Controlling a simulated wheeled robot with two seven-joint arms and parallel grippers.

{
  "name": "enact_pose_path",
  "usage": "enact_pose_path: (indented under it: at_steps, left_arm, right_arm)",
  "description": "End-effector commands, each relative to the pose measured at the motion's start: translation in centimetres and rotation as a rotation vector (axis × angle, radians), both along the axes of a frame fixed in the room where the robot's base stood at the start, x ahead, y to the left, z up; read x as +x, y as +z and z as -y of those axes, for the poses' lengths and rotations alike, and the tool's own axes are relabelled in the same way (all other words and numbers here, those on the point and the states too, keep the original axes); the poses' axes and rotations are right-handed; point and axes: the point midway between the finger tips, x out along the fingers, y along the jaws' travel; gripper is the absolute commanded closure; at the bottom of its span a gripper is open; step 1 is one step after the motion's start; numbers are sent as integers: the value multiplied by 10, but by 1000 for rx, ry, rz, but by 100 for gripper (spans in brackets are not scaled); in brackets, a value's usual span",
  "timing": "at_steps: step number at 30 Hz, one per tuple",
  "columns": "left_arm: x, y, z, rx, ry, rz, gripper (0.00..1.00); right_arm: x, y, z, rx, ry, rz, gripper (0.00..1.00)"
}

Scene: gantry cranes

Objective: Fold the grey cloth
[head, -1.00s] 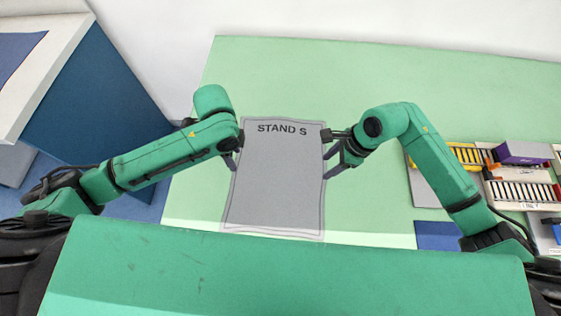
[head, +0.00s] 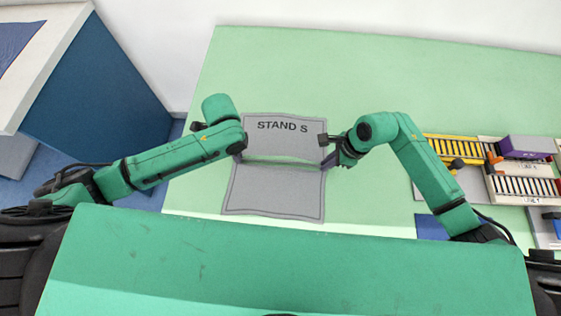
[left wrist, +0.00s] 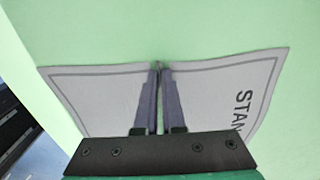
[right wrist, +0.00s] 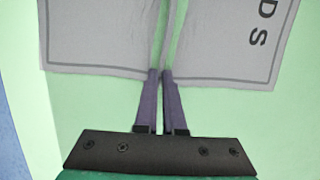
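The grey cloth (head: 275,190) lies on the green table with "STAND S" on its far part. A narrow raised band crosses its middle from side to side, with a greenish strip beside it. My left gripper (head: 238,158) is at the cloth's left edge and my right gripper (head: 326,163) at its right edge, both at mid-length. In the left wrist view the fingers (left wrist: 160,68) are together at the cloth's edge, cloth on both sides. In the right wrist view the fingers (right wrist: 160,73) are also together on the pinched edge.
Yellow and white racks (head: 455,147) with a purple block (head: 526,146) stand on the table at the right. A blue patch (head: 434,228) lies near the front right. The green table (head: 350,75) is clear behind the cloth.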

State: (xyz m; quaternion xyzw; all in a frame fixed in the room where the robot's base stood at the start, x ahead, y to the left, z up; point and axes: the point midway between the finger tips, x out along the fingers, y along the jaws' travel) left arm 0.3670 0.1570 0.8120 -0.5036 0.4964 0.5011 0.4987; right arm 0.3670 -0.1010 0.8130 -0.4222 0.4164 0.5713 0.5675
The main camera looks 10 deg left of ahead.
Motion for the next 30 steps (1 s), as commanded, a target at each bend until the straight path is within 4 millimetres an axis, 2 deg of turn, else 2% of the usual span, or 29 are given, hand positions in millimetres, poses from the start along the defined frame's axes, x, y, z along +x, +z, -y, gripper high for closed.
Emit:
enact_pose_path:
  at_steps: [13,24,30]
  left_arm:
    - [-2,-1,-1,3,0,-8,100]
    - [-1,44,-1,2,0,-4,100]
    - [-1,44,-1,2,0,-3,100]
  right_arm:
    - [-2,-1,1,-5,1,-5,100]
    - [-1,44,1,-3,0,-3,100]
    - [-1,44,1,-3,0,-2,100]
